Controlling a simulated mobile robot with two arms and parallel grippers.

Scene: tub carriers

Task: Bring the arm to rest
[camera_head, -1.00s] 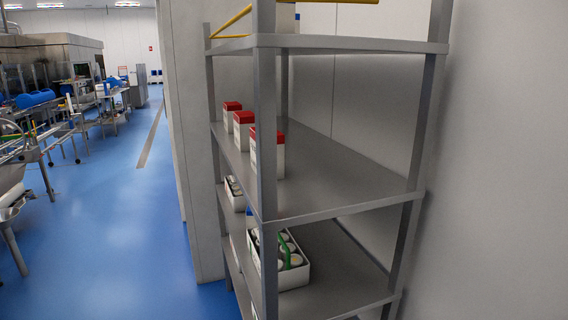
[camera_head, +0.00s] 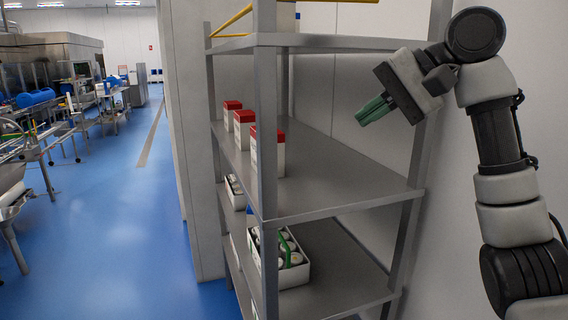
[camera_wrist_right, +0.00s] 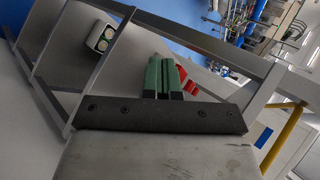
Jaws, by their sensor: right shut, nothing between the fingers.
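My right gripper (camera_head: 373,110) is raised at the right of the head view, in front of the upper part of the grey shelf rack (camera_head: 350,200). Its green fingers are shut with nothing between them and point down to the left. The fingers (camera_wrist_right: 164,74) also show in the right wrist view, side by side. My left gripper is in neither view.
Several red-topped white cartons (camera_head: 267,154) stand on the middle shelf. A white tub carrier (camera_head: 294,275) with a green handle sits on the lower shelf, another (camera_head: 235,193) farther back.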

